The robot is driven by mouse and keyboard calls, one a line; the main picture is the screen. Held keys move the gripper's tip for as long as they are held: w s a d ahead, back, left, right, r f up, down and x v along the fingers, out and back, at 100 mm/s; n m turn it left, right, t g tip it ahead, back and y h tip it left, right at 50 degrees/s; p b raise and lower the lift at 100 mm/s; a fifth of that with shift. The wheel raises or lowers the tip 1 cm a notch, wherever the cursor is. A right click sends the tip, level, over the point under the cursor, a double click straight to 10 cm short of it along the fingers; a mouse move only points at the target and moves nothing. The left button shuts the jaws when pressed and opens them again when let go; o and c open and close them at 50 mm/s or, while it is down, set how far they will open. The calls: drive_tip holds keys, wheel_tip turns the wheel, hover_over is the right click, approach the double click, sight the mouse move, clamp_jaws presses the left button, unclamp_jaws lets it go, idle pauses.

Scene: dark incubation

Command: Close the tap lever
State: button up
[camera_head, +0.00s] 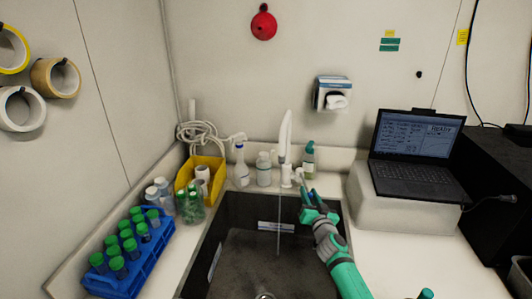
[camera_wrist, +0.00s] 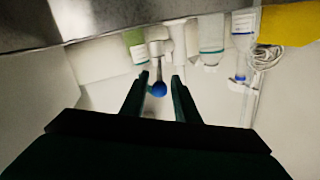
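The white tap (camera_head: 285,145) stands behind the sink, and a thin stream of water (camera_head: 279,225) runs from its spout. Its lever (camera_head: 300,174) is a short white stick on the right of the tap base. In the wrist view the lever ends in a blue ball knob (camera_wrist: 158,89). My gripper (camera_head: 309,197) is at the back right of the sink, right by the lever. In the wrist view my gripper (camera_wrist: 158,84) is open, with the knob showing between its fingers, nearer the left one. I cannot tell whether that finger touches it.
A spray bottle (camera_head: 241,166), a white bottle (camera_head: 264,169) and a green-labelled bottle (camera_head: 309,160) stand along the back of the dark sink (camera_head: 225,215). A yellow bin (camera_head: 187,180) and a blue tube rack (camera_head: 160,250) are left. A laptop (camera_head: 415,185) sits right.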

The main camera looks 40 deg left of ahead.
drive_tip(key=v, duration=0.8)
drive_tip(key=s+a+r+n+g+y, duration=0.2)
drive_tip(key=s+a+r, duration=0.4)
drive_tip(key=r, duration=0.5)
drive_tip(key=s+a+r+n+g+y, duration=0.3)
drive_tip(key=s+a+r, duration=0.3)
drive_tip(key=a+r, duration=0.3)
drive_tip(key=shift+s+r+n+y, duration=0.35)
drive_tip(key=shift+r+n+y, duration=0.15)
drive_tip(key=shift+r+y, duration=0.4)
